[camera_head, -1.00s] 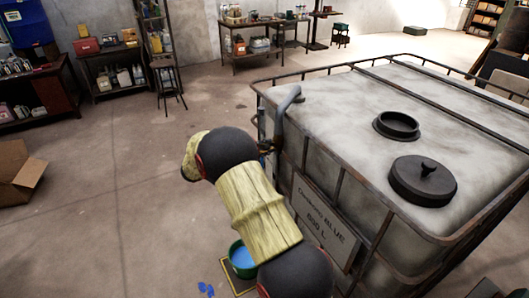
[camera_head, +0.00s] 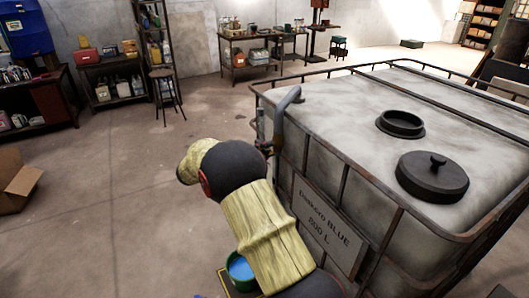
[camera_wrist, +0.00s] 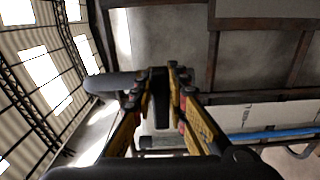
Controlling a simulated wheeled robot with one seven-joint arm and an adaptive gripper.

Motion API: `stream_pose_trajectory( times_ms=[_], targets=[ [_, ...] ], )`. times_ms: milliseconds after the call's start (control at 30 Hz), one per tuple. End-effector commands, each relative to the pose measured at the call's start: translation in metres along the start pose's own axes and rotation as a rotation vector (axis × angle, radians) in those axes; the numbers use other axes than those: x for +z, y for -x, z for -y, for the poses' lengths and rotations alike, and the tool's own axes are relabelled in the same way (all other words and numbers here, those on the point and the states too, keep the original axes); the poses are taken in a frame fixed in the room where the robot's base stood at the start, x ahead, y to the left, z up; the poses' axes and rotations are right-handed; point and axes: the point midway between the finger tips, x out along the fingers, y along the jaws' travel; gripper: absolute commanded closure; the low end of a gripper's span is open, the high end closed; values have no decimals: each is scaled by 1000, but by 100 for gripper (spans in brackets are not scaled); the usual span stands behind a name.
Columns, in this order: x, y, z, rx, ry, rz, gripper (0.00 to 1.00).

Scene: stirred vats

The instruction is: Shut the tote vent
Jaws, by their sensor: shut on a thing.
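A large pale tote (camera_head: 350,90) in a rusty metal cage stands right of my arm. On top are an open black ring (camera_head: 400,124) and a black lid with a knob (camera_head: 432,177), side by side. I cannot tell for sure which part is the vent. My gripper (camera_head: 265,147) is beside the pipe, partly hidden by my arm. In the wrist view my gripper (camera_wrist: 160,85) is shut on a dark narrow piece (camera_wrist: 161,105); a grey rounded end (camera_wrist: 103,82) lies just left of the fingers.
A green bucket (camera_head: 240,268) of blue liquid stands on the floor below my arm. A label plate (camera_head: 328,230) hangs on the tote's side. A cardboard box (camera_head: 15,182) lies at left. Benches (camera_head: 265,45) and a stool (camera_head: 164,90) stand behind. The floor between is clear.

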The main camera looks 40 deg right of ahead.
Motion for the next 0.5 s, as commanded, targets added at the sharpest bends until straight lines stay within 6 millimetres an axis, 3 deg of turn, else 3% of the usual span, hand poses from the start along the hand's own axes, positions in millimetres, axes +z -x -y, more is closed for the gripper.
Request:
stream_pose_trajectory(
  times_ms=[367, 400, 500],
  targets=[
    [0, 0, 2, -2, -2, 0, 100],
    [0, 0, 2, -2, -2, 0, 83],
    [0, 0, 2, -1, -1, 0, 77]
  ],
)
